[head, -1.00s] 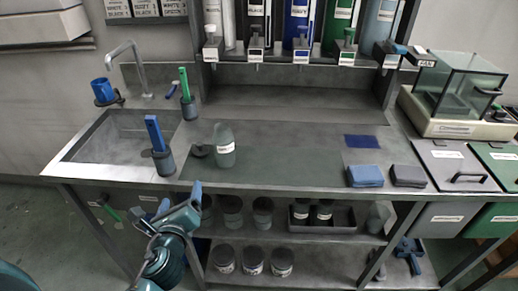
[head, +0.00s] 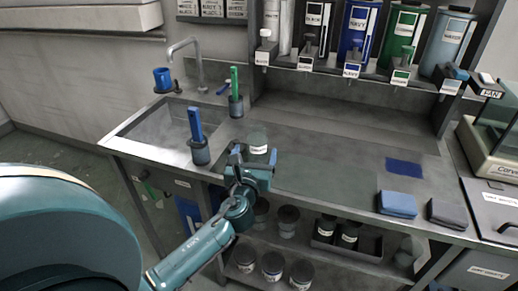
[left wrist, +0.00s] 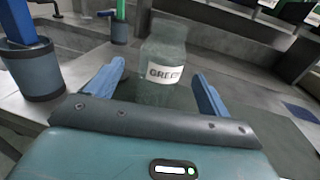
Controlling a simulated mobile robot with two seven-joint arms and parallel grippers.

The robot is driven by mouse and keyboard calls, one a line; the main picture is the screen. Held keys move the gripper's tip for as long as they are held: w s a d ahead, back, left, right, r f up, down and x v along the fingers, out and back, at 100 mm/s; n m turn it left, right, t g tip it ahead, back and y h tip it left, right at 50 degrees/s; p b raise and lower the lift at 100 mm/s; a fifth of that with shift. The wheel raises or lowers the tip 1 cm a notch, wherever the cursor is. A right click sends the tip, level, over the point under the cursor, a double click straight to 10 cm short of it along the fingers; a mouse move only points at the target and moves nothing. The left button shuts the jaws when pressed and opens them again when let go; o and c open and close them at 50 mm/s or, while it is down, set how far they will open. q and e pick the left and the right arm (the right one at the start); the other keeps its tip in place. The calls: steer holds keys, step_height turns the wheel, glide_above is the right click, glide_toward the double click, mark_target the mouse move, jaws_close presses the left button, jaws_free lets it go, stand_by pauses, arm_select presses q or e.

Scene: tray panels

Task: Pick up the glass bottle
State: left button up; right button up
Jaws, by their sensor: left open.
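The glass bottle (left wrist: 163,52) is grey-green and translucent, with a white label reading GREEN. It stands upright on the bench top, and its upper part also shows in the head view (head: 257,141). My left gripper (head: 252,158) is open, with its blue fingers on either side of the bottle in the left wrist view (left wrist: 160,85). The bottle appears between or just beyond the fingertips; I cannot tell whether they touch it. The gripper hides the bottle's lower part in the head view. My right gripper is not in view.
A dark cup with a blue-handled tool (head: 199,147) stands close left of my gripper. Another cup with a green-handled tool (head: 236,101) is behind. A sink (head: 150,125) lies left. Folded blue (head: 397,204) and dark (head: 447,213) cloths lie right. The middle bench top is clear.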

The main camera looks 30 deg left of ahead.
arm_select(q)
steer(key=x, duration=0.6)
steer(key=shift+w+a, duration=0.15)
steer(key=shift+w, duration=0.15)
steer(key=c, duration=1.2)
